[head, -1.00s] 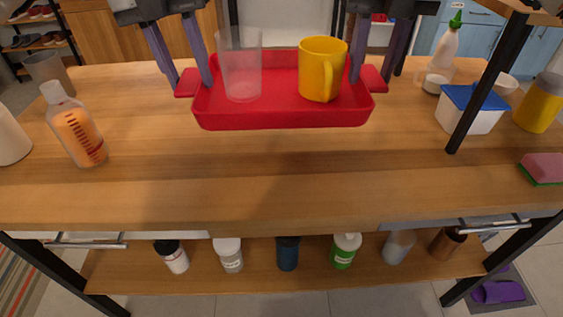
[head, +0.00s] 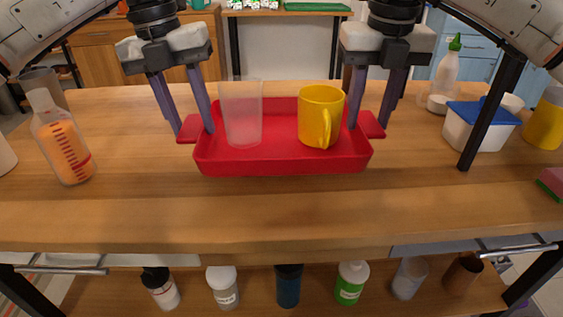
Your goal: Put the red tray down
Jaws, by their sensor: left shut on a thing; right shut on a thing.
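The red tray (head: 280,165) is level over the middle of the wooden table (head: 280,215). I cannot tell whether its underside touches the tabletop. A clear tumbler (head: 241,115) stands upright in its left half, and a yellow mug (head: 320,117) stands upright in its right half, handle toward me. My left gripper (head: 193,132) is shut on the tray's left handle. My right gripper (head: 368,125) is shut on the right handle. The handles are partly hidden by the fingers.
An orange-filled bottle (head: 62,142) stands at the left. A blue-lidded container (head: 480,125), a green-capped bottle (head: 447,72) and a yellow container (head: 546,120) stand at the right. The table in front of the tray is clear. Several bottles stand on the shelf below.

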